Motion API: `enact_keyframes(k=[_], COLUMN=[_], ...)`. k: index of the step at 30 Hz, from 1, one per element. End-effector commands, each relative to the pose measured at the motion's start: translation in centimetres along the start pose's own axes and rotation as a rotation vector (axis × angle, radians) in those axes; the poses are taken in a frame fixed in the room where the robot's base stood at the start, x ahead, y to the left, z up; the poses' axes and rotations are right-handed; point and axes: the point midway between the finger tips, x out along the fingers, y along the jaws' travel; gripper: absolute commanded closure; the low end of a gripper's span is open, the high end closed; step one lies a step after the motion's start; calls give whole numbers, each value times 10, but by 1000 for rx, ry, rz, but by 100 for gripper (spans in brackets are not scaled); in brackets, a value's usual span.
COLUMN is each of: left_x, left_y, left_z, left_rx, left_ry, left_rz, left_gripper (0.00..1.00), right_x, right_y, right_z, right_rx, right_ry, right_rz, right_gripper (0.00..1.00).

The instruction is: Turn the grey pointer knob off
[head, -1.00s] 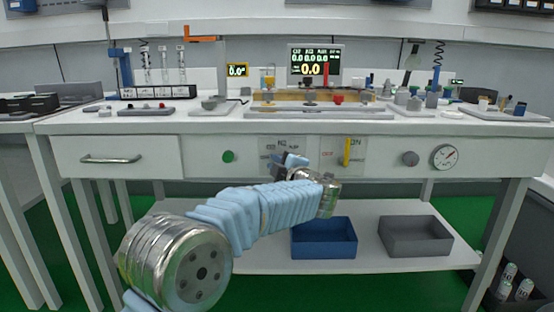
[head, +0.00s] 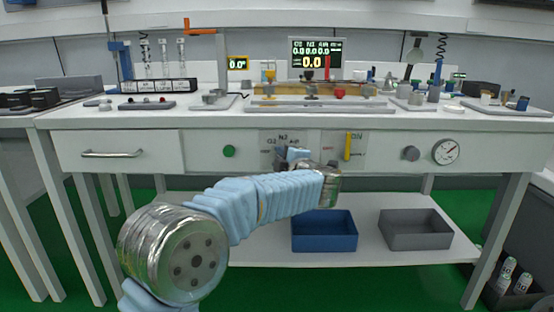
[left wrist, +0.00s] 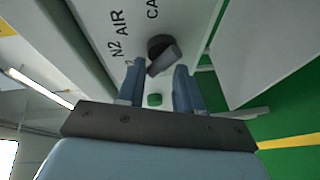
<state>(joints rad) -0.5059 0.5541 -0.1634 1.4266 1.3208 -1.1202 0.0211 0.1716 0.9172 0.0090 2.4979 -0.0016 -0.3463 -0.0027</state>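The grey pointer knob (left wrist: 163,54) sits on a pale panel marked N2, AIR and a partly cut-off label in the left wrist view. It has a dark round base and a grey pointer bar. My left gripper (left wrist: 158,68) is open, with its two blue fingers on either side of the bar's near end; I cannot tell whether they touch it. In the head view my left gripper (head: 297,155) is in front of the selector panel (head: 270,139) and mostly hides the knob. My right gripper is not in view.
A green button (head: 229,151) is left of the panel; a yellow lever (head: 348,146), grey round knob (head: 410,154) and dial gauge (head: 445,152) are to its right. A drawer handle (head: 110,154) is far left. Blue (head: 324,243) and grey (head: 416,242) bins stand on the shelf below.

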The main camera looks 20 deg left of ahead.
Motion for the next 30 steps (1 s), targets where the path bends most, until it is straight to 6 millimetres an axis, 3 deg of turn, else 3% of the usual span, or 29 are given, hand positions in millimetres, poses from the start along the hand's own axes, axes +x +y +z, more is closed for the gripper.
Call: enact_keyframes(k=[2, 17, 23, 30], left_x=[0, 0, -31, -91], left_y=[-4, -2, -1, -1], left_z=[3, -3, -2, -1], left_rx=[5, 1, 1, 2], left_ry=[-5, 8, 5, 3], left_rz=[-5, -4, -3, -3], left_gripper=[58, 58, 58, 58], right_x=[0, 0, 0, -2], right_y=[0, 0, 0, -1], right_z=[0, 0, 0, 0], right_rx=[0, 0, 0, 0], right_ry=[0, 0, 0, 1], right_rz=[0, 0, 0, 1], right_gripper=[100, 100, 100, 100])
